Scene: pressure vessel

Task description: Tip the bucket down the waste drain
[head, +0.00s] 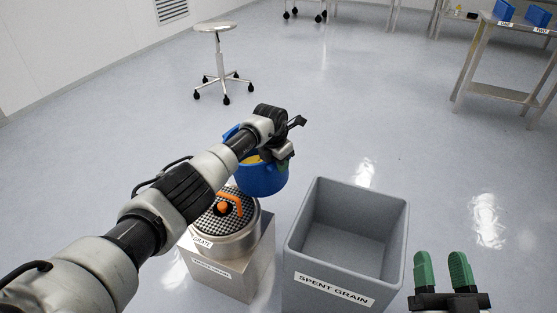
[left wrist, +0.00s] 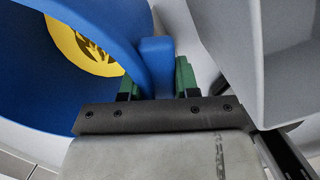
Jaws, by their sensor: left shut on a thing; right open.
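A blue bucket (head: 262,180) hangs from my left gripper (head: 284,160), beyond the drain. In the left wrist view, the green fingers of my left gripper (left wrist: 158,80) are shut on the blue handle of the bucket (left wrist: 28,75). Something yellow (left wrist: 88,48) shows inside the bucket. The waste drain (head: 212,274) is a square steel pedestal with a round top, partly behind my left arm. A perforated grate (head: 208,224) with an orange handle (head: 233,196) lies on that top. My right gripper (head: 443,272) is open and empty at lower right.
A grey open bin (head: 333,283) labelled SPENT GRAIN stands just right of the drain and looks empty. A wheeled stool (head: 217,58) stands behind. A steel table (head: 500,91) with blue bins (head: 505,10) is at the far right. The floor between is clear.

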